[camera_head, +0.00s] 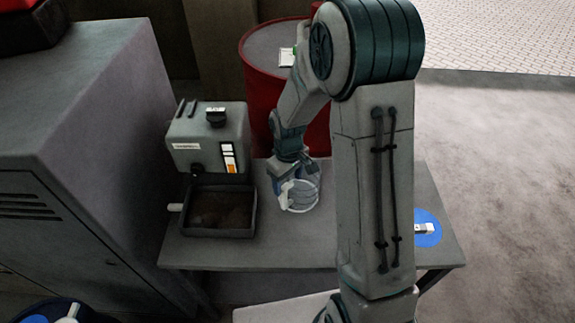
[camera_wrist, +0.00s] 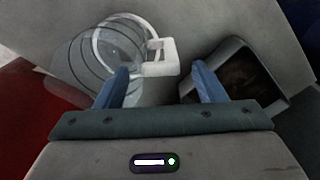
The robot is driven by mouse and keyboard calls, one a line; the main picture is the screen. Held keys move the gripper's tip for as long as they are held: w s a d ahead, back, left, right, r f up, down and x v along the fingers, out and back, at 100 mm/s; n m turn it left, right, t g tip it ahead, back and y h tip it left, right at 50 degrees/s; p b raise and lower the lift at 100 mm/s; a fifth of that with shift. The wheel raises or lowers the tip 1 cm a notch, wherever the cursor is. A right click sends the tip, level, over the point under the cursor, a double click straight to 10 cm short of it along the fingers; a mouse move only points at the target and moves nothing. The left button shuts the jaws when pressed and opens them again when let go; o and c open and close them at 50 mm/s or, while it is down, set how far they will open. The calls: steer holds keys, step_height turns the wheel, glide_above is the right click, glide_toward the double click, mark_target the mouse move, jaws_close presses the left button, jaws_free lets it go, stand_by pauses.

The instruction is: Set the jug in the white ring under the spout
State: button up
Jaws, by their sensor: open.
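A clear jug (camera_head: 304,192) with a white rim and white handle stands on the grey bench, right of the tank's tray. In the wrist view the jug (camera_wrist: 100,62) is at upper left, its square handle (camera_wrist: 160,58) ahead of my fingertips and roughly between them. My gripper (camera_head: 284,172) is open and close to the jug; it shows in the wrist view (camera_wrist: 163,78) with nothing visibly clamped. A grey tank (camera_head: 208,135) stands at the bench's left, with a dark outlet low on its front. I cannot make out a separate white ring beneath it.
A dark-filled tray (camera_head: 218,233) sits in front of the tank. A grey cabinet (camera_head: 75,110) stands at left, a red drum (camera_head: 255,75) behind the bench (camera_head: 300,250). A blue disc (camera_head: 428,240) with a white item lies at right, partly behind my arm.

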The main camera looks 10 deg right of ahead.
step_height(320, 180, up, 7)
steer(key=shift+f+b, duration=0.15)
steer(key=shift+b, duration=0.15)
steer(key=s+d+r+m+t, duration=0.1)
steer(key=s+d+r+m, duration=0.1)
steer(key=s+r, duration=0.4)
steer(key=s+d+r+m+t, duration=0.2)
steer(key=s+r+m, duration=0.2)
steer(key=s, duration=0.8)
step_height(320, 180, up, 2)
steer(key=shift+s+r+m, duration=0.25)
steer(key=shift+s+m, duration=0.05)
steer(key=shift+m, duration=0.1)
steer(key=shift+c, duration=0.2)
steer(key=c, duration=0.5)
steer(key=shift+d, duration=0.25)
steer(key=shift+c, duration=0.2)
